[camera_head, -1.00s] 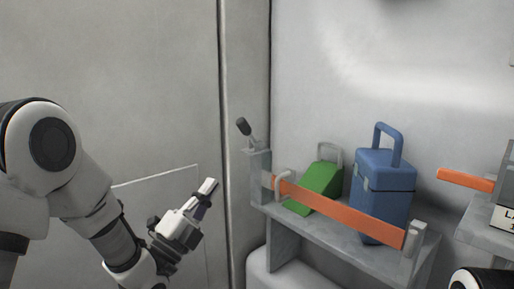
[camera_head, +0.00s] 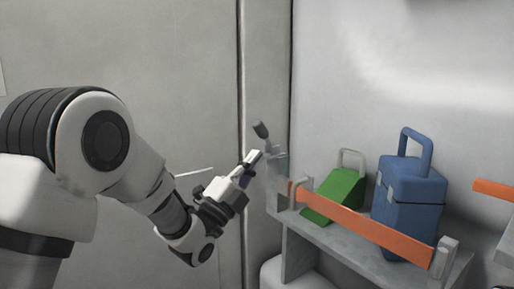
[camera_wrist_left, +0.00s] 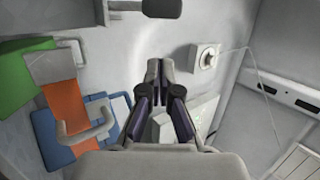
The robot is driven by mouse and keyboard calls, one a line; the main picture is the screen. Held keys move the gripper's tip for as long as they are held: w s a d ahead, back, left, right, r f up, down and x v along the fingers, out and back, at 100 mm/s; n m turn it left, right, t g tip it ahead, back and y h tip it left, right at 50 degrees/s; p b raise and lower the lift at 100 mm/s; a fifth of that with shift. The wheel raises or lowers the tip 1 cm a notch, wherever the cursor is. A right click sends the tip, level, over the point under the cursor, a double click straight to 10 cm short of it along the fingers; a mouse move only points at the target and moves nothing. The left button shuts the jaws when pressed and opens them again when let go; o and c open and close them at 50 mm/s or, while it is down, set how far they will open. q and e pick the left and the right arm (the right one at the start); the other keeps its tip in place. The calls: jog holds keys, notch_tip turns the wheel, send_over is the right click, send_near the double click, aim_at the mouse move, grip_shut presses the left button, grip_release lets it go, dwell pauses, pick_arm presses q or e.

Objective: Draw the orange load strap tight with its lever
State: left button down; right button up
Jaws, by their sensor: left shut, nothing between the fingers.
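The orange load strap (camera_head: 362,226) runs across the front of a grey shelf, sloping down to the right, in front of a green case and a blue box. It also shows in the left wrist view (camera_wrist_left: 66,112). The lever, with a dark knob (camera_head: 261,130), stands up at the shelf's left post; the dark knob also shows at the top of the left wrist view (camera_wrist_left: 162,8). My left gripper (camera_head: 256,158) is shut and empty, just below the knob and close to the post. Whether it touches the lever cannot be told. My right gripper is not in view.
A green case (camera_head: 336,195) and a blue box (camera_head: 410,205) with handles stand on the grey shelf (camera_head: 335,239). Another orange strap (camera_head: 492,189) shows at the right edge.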

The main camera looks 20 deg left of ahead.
aim_at(265, 136)
pick_arm(q)
jog(key=w+r+b, duration=0.1)
jog(key=w+r, duration=0.1)
jog(key=w, duration=0.3)
jog(key=shift+w+a+r+b, duration=0.25)
jog(key=shift+a+r+b, duration=0.1)
jog(key=shift+r, duration=0.05)
jog(key=shift+r, duration=0.1)
jog(key=shift+d+r+g+p, duration=0.15)
jog(key=shift+g+p, duration=0.15)
jog(key=shift+p, duration=0.15)
